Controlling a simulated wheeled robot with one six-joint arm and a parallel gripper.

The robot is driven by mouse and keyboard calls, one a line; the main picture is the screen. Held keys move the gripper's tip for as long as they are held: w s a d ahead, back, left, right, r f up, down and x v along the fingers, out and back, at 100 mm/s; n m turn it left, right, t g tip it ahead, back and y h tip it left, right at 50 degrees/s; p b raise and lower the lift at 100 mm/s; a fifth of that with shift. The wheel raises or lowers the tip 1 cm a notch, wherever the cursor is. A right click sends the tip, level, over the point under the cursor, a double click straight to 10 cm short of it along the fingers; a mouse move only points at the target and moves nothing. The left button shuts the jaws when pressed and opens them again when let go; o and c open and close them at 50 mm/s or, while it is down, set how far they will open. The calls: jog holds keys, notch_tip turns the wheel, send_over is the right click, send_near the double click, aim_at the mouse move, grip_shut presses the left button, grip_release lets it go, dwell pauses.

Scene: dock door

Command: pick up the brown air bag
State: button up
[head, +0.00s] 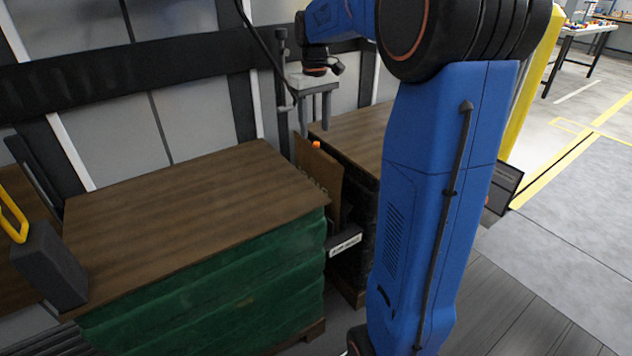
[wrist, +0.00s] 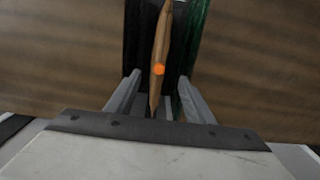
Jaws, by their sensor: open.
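The brown air bag (head: 322,172) stands upright, edge up, in the gap between two wooden-topped loads. It has an orange valve near its top edge. In the wrist view the bag (wrist: 161,45) is a thin brown strip seen edge-on, running up the middle of the picture. My gripper (head: 316,124) is open and empty, pointing down just above the bag's upper edge. In the wrist view its two fingers (wrist: 160,78) lie either side of the strip, with the orange valve between them. I cannot tell whether the fingertips reach below the bag's top edge. The bag's lower part is hidden.
A green-wrapped load (head: 215,285) is left of the gap, and a dark-wrapped load (head: 352,130) is right of it. A wall with dark rails stands behind. Open floor (head: 575,230) lies at the right.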

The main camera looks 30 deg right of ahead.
aim_at(315, 142)
notch_tip(315, 142, down, 7)
jog(key=shift+s+d+f, duration=0.1)
jog(key=shift+s+f, duration=0.05)
jog(key=shift+f, duration=1.2)
jog(key=shift+s+f, duration=0.1)
jog(key=shift+f, duration=1.2)
grip_shut()
